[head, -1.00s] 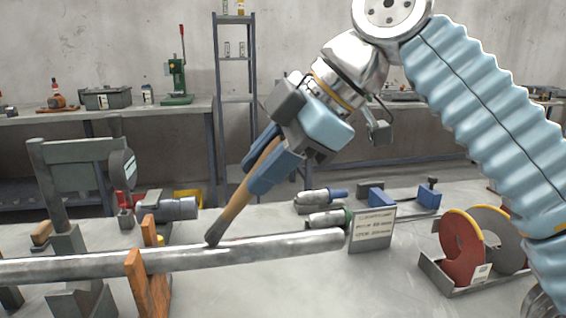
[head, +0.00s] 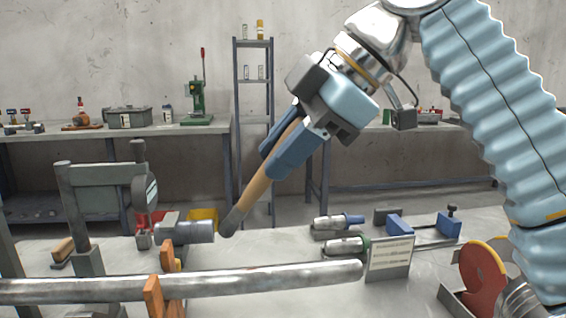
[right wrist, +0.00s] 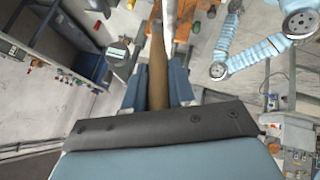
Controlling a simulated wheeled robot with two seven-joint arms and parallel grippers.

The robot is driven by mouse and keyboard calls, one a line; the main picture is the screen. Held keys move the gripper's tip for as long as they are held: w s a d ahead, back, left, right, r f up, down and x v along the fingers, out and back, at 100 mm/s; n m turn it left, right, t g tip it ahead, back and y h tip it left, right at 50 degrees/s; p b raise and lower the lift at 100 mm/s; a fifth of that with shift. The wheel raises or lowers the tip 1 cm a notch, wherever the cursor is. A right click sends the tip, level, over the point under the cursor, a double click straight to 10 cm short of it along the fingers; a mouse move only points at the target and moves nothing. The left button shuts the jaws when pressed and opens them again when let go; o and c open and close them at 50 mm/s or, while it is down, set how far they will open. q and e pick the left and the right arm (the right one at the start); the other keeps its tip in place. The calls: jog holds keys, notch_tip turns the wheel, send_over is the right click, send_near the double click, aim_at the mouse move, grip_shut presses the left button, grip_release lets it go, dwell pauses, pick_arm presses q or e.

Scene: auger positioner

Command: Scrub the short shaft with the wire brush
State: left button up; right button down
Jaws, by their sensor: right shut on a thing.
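A long grey metal shaft (head: 250,283) lies across the front of the bench in the head view, over orange V-shaped supports (head: 155,295). My right gripper (head: 280,160) is shut on the wooden handle of the wire brush (head: 250,195). The brush slants down to the left, and its dark tip shows above the shaft, apart from it in the picture. In the right wrist view the brown brush handle (right wrist: 158,75) runs between the blue fingers, with part of the shaft (right wrist: 170,22) beyond. Bristles cannot be made out. My left gripper does not show.
A grey upright frame with a dial (head: 105,190) stands at left, beside a small wooden-backed block (head: 63,250). A sign plate (head: 390,258) stands by the shaft's right end, with cylindrical tools (head: 338,222) behind. A red disc (head: 482,272) sits in a holder at right.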

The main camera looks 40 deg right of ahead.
jog(key=shift+r, duration=1.45)
jog(key=shift+w+a+f+b, duration=0.1)
jog(key=shift+w+f+b, duration=0.1)
jog(key=shift+f+b, duration=0.5)
